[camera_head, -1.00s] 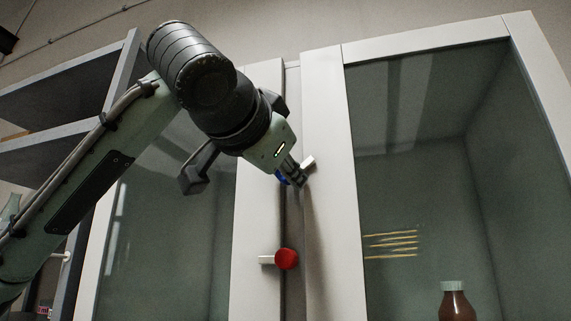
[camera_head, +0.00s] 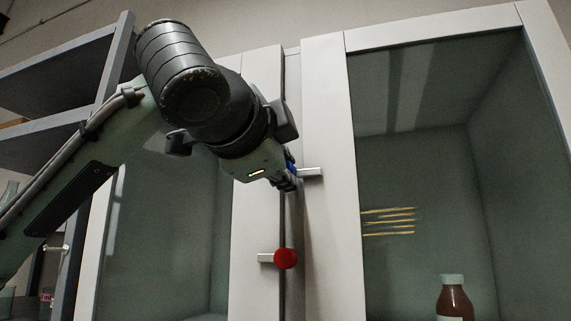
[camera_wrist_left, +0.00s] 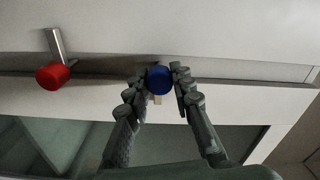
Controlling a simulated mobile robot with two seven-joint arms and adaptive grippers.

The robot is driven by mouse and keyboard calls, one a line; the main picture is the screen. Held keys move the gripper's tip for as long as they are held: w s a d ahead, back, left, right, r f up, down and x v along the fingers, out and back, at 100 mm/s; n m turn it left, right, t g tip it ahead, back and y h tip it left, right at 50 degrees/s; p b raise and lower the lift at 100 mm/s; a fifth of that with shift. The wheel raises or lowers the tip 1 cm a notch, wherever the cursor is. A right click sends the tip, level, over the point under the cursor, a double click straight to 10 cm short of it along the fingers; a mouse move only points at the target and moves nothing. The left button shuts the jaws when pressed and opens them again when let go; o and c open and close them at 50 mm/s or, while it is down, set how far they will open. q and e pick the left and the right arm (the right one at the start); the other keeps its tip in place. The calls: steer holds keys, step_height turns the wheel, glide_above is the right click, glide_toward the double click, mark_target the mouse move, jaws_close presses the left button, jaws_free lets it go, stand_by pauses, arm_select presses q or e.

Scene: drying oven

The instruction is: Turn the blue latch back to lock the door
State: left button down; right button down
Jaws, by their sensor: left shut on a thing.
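The blue latch (camera_head: 291,168) is on the seam between the two cabinet doors. Its pale lever (camera_head: 311,173) points right, about level, across the right door's frame. In the left wrist view, the blue knob (camera_wrist_left: 159,80) sits between the two fingers of my left gripper (camera_wrist_left: 160,74), which is shut on it. In the head view my left gripper (camera_head: 288,180) covers most of the knob. The right door (camera_head: 327,130) is flush beside the left door (camera_head: 258,220), with a narrow gap. My right gripper is not in view.
A red latch (camera_head: 286,259) sits below the blue one, its lever pointing left; it also shows in the left wrist view (camera_wrist_left: 52,76). A brown bottle (camera_head: 454,300) stands behind the right glass. Grey shelves (camera_head: 60,75) stand at the left.

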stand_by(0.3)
arm_select(q)
steer(key=c, duration=1.3)
jaws_free()
steer(key=shift+s, duration=0.2)
steer(key=v, duration=0.7)
steer(key=shift+a, duration=0.1)
